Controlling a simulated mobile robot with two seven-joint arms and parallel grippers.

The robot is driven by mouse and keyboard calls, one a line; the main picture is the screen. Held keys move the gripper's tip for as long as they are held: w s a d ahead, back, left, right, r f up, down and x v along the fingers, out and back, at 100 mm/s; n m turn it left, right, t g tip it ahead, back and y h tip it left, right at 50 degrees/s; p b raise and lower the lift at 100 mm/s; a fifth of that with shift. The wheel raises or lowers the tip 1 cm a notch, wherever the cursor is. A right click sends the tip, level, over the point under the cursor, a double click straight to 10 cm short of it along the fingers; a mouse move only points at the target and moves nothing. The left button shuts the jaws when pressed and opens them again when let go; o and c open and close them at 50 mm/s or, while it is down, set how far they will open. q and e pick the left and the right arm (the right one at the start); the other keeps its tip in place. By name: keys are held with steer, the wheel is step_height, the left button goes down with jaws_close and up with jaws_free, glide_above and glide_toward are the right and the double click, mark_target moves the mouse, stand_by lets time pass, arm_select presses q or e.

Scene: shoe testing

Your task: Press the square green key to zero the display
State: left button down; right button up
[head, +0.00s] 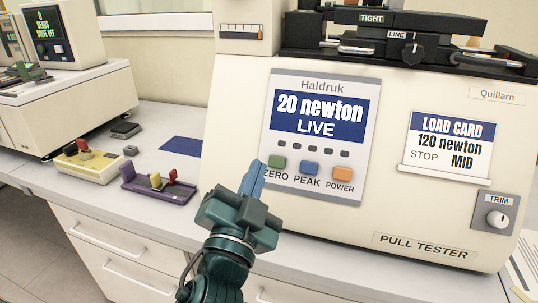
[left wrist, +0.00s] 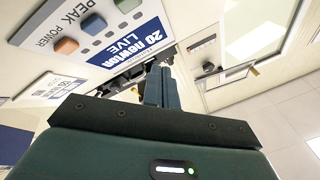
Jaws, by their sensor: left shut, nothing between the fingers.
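The square green key (head: 279,162), labelled ZERO, is on the grey front panel (head: 363,100) of the pull tester. It also shows at the top edge of the left wrist view (left wrist: 126,5). Above it the display (head: 318,116) reads "20 newton LIVE". A blue PEAK key (head: 310,168) and an orange POWER key (head: 341,174) sit to its right. My left gripper (head: 256,172) is shut and empty, its fingertips just left of the green key in the head view and seemingly apart from it. The fingers (left wrist: 157,84) show in the wrist view. My right gripper is not in view.
The load card (head: 450,145) and a TRIM knob (head: 497,218) are on the tester's right side. Left on the bench lie a yellow block (head: 88,166), a purple tray (head: 160,190) and a blue mat (head: 182,146). Clamps (head: 400,45) stand on top of the tester.

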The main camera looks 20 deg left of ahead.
mark_target(277, 162)
arm_select(q)
steer(key=shift+r, duration=0.2)
steer(key=w+f+b, duration=0.1)
steer(key=w, duration=0.1)
steer(key=w+f+b, duration=0.1)
steer(key=w+f, duration=0.1)
steer(key=w, duration=0.1)
steer(key=w+f+b, duration=0.1)
steer(key=w, duration=0.1)
steer(key=shift+w+d+f, duration=0.1)
steer(key=shift+w+f, duration=0.05)
steer(key=shift+w, duration=0.2)
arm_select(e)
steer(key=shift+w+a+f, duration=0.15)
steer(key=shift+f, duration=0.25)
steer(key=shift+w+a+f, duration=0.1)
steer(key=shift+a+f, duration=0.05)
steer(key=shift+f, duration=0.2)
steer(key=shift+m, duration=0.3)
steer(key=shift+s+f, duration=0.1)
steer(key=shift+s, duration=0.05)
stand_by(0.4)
arm_select(q)
steer(key=shift+w, duration=0.1)
stand_by(0.5)
